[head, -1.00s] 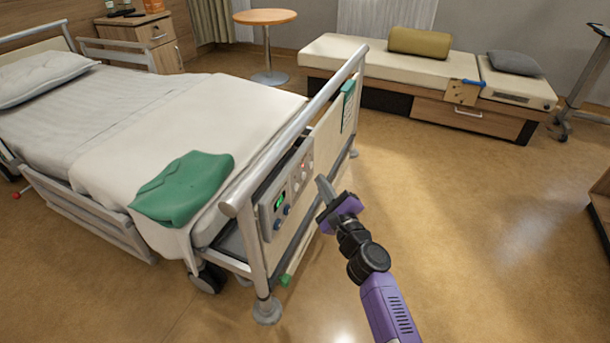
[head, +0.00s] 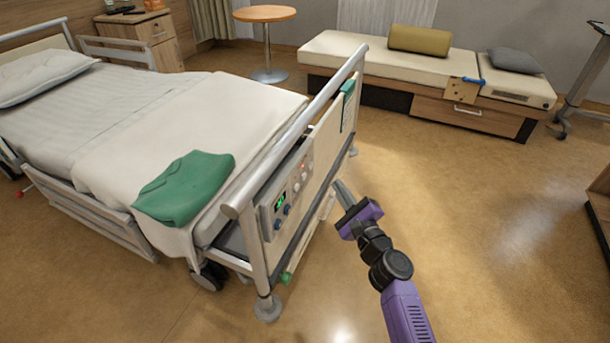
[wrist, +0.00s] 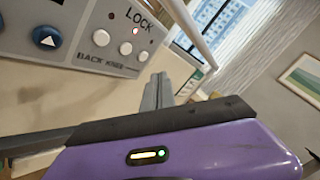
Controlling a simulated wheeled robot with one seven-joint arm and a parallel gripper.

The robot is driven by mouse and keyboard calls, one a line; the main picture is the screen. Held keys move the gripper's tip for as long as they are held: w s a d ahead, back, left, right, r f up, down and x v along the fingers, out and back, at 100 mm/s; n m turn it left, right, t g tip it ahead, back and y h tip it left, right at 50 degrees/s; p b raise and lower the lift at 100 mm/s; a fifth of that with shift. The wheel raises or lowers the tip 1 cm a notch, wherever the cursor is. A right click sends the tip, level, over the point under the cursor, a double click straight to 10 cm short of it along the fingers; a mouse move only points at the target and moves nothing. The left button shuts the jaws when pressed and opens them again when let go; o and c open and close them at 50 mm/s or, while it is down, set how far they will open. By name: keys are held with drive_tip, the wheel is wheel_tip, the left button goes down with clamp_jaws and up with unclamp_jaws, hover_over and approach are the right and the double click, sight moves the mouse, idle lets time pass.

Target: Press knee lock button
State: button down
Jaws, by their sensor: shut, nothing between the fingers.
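The control panel (head: 286,197) is on the bed's footboard, with a green display and blue knobs. In the wrist view, part of the panel (wrist: 70,15) shows a LOCK label above a row of round white buttons. The knee lock button (wrist: 125,48) appears to be the middle one, above the small KNEE print. A small red light (wrist: 136,30) glows above it. My gripper (head: 341,187) is shut and empty, to the right of the panel and apart from it. In the wrist view its fingertips (wrist: 157,78) are below and right of the buttons, touching none.
The bed's end rail (head: 300,130) rises above the panel. A bench (head: 380,62) stands at the back.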

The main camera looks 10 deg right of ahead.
drive_tip(key=s+d+r+p, duration=0.1)
drive_tip(key=s+d+p, duration=0.1)
drive_tip(key=s+d, duration=0.2)
drive_tip(key=shift+d+r+p, duration=0.3)
drive_tip(key=shift+d+r, duration=0.05)
drive_tip(key=shift+d, duration=0.35)
